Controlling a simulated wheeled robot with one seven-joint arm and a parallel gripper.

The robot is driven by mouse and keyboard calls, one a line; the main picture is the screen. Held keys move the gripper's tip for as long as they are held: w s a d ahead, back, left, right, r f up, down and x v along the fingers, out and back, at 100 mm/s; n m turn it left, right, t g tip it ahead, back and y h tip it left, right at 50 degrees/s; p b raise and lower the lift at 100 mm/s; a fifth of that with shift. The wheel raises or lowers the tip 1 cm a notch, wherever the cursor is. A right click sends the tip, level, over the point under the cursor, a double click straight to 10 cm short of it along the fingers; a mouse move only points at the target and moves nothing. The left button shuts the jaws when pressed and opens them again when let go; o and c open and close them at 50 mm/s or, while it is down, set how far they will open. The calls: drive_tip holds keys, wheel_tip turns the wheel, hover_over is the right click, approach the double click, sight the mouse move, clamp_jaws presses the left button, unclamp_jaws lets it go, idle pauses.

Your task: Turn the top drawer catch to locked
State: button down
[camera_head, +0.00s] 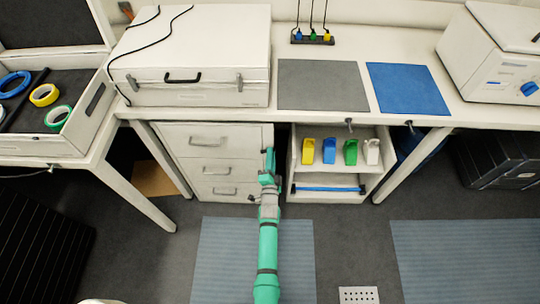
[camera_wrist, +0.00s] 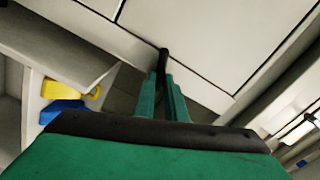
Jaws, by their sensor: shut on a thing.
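A white drawer unit (camera_head: 215,140) with stacked drawers stands under the bench, left of centre in the head view. My gripper (camera_head: 268,165) is at the right edge of its front, near the top drawer (camera_head: 205,140). In the wrist view my gripper (camera_wrist: 163,95) is shut on a thin black catch (camera_wrist: 163,58) by the drawer edge. The catch's upper end shows above the fingers; its lower part is hidden between them. Drawer faces (camera_wrist: 190,45) fill the upper part of the wrist view. The drawers look closed.
An open shelf (camera_head: 330,191) with yellow, blue, green and white dispensers stands just right of the drawers. A white case (camera_head: 190,90) sits on the bench above. Blue floor mats (camera_head: 440,260) and open floor lie in front.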

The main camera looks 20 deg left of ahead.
drive_tip(key=shift+f+m, duration=0.2)
drive_tip(key=shift+m, duration=0.95)
drive_tip(key=shift+f+m, duration=0.15)
drive_tip(key=shift+m, duration=1)
drive_tip(key=c, duration=1.8)
unclamp_jaws()
drive_tip(key=shift+s, duration=0.1)
drive_tip(key=v, duration=1)
drive_tip(key=shift+s+d, duration=0.15)
drive_tip(key=shift+s, duration=0.1)
drive_tip(key=shift+w, duration=0.1)
